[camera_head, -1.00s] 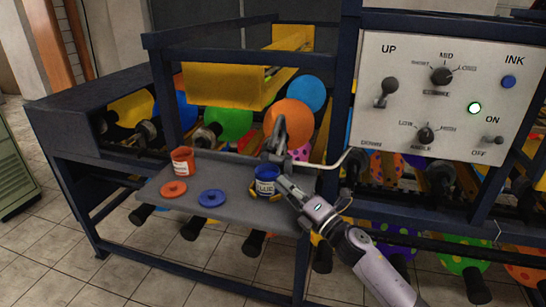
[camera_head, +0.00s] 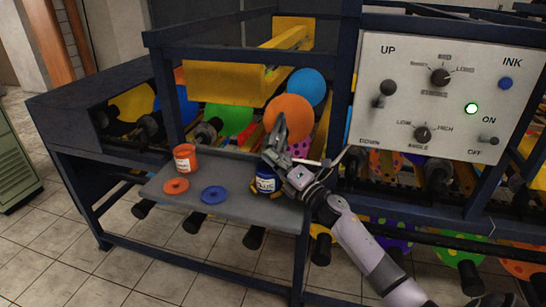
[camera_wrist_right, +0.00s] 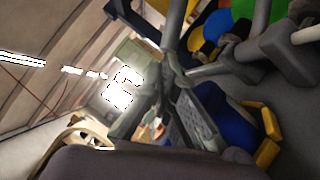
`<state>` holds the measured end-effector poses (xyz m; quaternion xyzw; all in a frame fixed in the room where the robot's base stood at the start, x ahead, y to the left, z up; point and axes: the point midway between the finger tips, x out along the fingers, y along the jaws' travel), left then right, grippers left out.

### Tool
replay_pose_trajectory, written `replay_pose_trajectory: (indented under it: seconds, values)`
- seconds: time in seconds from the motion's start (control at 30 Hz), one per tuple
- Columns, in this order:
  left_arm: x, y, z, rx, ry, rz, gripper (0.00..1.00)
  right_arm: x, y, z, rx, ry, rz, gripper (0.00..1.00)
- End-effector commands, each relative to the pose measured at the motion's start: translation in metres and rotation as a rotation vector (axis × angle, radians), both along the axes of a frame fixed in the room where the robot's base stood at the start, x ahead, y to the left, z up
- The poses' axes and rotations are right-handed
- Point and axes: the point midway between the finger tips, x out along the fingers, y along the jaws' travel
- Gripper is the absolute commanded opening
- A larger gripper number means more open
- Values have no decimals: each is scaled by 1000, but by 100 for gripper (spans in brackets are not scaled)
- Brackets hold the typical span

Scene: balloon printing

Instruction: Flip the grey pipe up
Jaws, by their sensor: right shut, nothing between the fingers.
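The grey pipe (camera_head: 281,130) stands at the tray's back right edge in the head view. Its upper end points up and slightly tilted, in front of an orange balloon. My right gripper (camera_head: 272,157) is shut and empty at the pipe's lower part, above the blue ink jar. The head view does not show clearly whether it touches the pipe. The blue jar (camera_head: 265,184) stands on the tray below the gripper, and also shows in the right wrist view (camera_wrist_right: 238,125) beside the fingers. My left gripper is out of view.
The grey tray (camera_head: 235,205) holds an orange jar (camera_head: 185,158), an orange lid (camera_head: 176,186) and a blue lid (camera_head: 214,195). A yellow trough (camera_head: 225,82) hangs above. The control panel (camera_head: 430,100) is at right. A thin pale rod (camera_head: 309,162) lies beside the gripper.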

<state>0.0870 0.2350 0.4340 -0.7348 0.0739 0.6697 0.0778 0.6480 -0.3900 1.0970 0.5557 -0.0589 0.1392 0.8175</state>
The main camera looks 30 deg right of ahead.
Motion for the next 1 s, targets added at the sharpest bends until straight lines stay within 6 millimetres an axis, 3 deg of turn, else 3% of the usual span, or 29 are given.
replay_pose_trajectory:
  seconds: [0.13,0.53,1.0]
  values:
    - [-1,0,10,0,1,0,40,1,-1,6,12,12,1,0]
    - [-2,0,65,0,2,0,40,10,-12,26,140,122,0,0]
    - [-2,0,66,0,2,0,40,17,-20,30,162,139,0,0]
